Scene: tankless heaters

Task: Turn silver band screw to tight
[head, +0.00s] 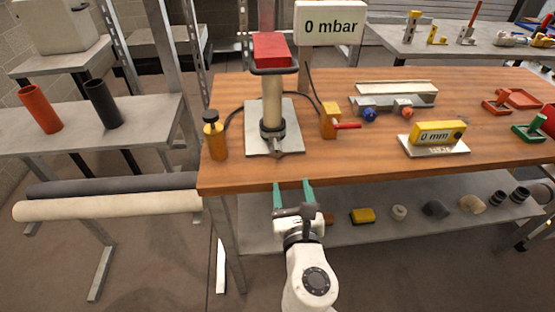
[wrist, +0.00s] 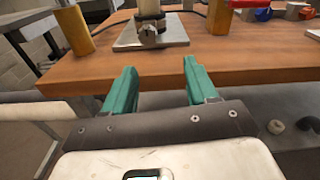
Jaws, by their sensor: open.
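A cream vertical pipe (head: 271,100) stands on a grey plate (head: 291,141) near the table's front left edge. A dark band with a small silver screw part (head: 277,145) sits around its lower end, facing the front. In the wrist view the silver band screw (wrist: 150,32) shows small at the top centre, on the plate (wrist: 176,38). My gripper (head: 293,184) is open and empty, with green fingers, just in front of the table edge and short of the screw. The wrist view shows the open fingers (wrist: 160,75) apart. The screw's tightness cannot be told.
On the wooden table (head: 370,150) a brass bottle with a black knob (head: 214,140) stands left of the plate, and a brass valve with a red handle (head: 330,120) stands right. A yellow "0 mm" gauge (head: 438,133) is further right. A sign (head: 331,25) reads "0 mbar".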

